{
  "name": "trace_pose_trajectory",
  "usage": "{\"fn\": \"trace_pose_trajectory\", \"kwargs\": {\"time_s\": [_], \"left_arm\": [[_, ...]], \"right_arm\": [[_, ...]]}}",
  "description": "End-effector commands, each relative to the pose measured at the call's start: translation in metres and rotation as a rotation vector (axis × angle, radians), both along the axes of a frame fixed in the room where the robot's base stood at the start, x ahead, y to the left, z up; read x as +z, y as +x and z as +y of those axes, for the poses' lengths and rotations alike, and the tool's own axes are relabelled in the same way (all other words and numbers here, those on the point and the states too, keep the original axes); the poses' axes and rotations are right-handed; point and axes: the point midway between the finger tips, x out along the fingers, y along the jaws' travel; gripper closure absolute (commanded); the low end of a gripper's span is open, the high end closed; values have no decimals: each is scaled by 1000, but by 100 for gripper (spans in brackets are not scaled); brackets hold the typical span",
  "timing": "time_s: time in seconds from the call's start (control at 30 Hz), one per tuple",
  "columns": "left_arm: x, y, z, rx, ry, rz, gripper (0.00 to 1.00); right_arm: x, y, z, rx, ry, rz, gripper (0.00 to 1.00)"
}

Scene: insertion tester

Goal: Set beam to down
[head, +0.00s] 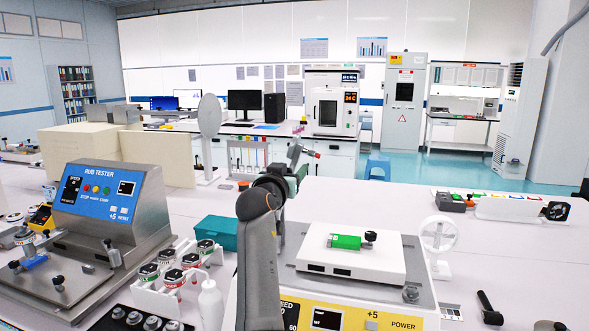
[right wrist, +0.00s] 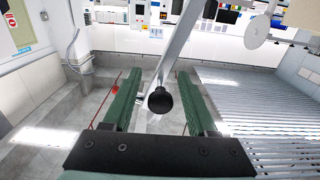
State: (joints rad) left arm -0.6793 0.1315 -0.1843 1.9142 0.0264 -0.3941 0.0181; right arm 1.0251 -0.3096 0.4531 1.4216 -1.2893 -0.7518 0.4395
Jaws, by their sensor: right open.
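The tester (head: 388,318) with a yellow front panel stands at the lower middle of the head view. A white plate on its top carries a green block (head: 345,242). In the right wrist view a slanting metal beam (right wrist: 178,55) ends in a round black knob (right wrist: 159,100). The knob appears between the two green fingers of my right gripper (right wrist: 161,98). The fingers are open, with a visible gap on each side of the knob. In the head view my right gripper (head: 299,168) is above the tester's back left, and my arm hides part of the tester. My left gripper is not in view.
A rub tester (head: 108,210) stands at the left, with a rack of small jars (head: 172,277) and a white bottle (head: 211,305) near it. A teal box (head: 216,232) lies behind the bottle. A white fan (head: 438,235) is right of the tester. The bench beyond is mostly clear.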

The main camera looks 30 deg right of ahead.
Motion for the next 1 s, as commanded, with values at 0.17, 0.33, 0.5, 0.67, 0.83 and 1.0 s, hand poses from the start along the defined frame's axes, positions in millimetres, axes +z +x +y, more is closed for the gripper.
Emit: {"fn": "trace_pose_trajectory", "kwargs": {"time_s": [0.17,0.33,0.5,0.67,0.83,1.0], "left_arm": [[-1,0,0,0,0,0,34],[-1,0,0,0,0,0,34],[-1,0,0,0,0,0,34],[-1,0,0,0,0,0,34],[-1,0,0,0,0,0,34],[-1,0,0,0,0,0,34]], "right_arm": [[0,0,2,0,1,-1,42],[0,0,2,0,1,-1,42],[0,0,2,0,1,-1,44],[0,0,2,0,1,-1,62],[0,0,2,0,1,-1,81],[0,0,2,0,1,-1,100]]}}
